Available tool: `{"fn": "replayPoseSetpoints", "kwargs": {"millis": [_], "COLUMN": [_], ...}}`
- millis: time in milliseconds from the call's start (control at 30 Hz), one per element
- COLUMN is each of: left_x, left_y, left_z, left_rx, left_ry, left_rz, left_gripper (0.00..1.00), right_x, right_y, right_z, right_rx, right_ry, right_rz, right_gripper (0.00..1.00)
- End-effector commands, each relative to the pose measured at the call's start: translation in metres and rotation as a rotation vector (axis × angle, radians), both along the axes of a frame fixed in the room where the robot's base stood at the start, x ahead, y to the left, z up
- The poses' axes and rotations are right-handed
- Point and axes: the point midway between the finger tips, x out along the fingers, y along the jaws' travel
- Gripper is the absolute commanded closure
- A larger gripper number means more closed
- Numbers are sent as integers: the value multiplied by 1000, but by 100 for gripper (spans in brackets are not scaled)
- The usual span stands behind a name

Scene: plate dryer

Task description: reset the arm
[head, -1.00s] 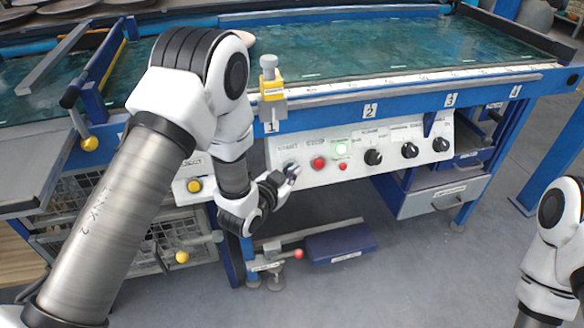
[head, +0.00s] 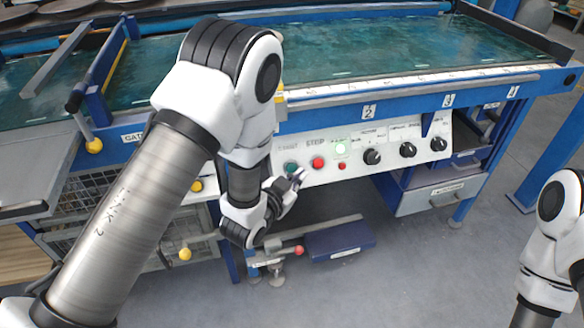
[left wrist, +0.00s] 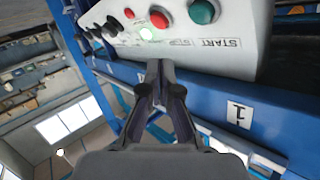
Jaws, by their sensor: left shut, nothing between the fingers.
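My left gripper (head: 300,177) is shut and empty, in front of the white control panel (head: 324,176) on the blue machine. In the left wrist view its two dark fingers (left wrist: 162,70) meet just short of the panel's edge. The green START button (head: 291,168) and the red STOP button (head: 318,163) are close above the fingers. In the left wrist view the green button (left wrist: 203,12) is clear of the fingers. A green light (head: 341,149) glows on the panel. My right arm shows at the lower right; its gripper is out of view.
Black knobs (head: 407,150) line the panel to the right. A blue foot pedal (head: 340,240) lies on the floor below. Yellow-knobbed gate levers (head: 94,146) stick out at the left. The grey floor at the lower middle is clear.

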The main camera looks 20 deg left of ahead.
Motion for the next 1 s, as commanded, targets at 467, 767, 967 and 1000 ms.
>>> {"fn": "replayPoseSetpoints", "kwargs": {"millis": [467,767,967,1000], "left_x": [-1,-87,-201,-223], "left_y": [0,42,69,72], "left_z": [-2,-133,-212,-220], "left_rx": [0,-23,-42,-47], "left_ry": [3,382,832,912], "left_rz": [0,118,249,274], "left_gripper": [100,100,100,100], "right_x": [0,0,0,0], "right_y": [0,0,0,0], "right_z": [0,0,0,0], "right_rx": [0,0,0,0], "right_ry": [0,0,0,0], "right_rz": [0,0,0,0], "right_gripper": [60,60,60,60]}}
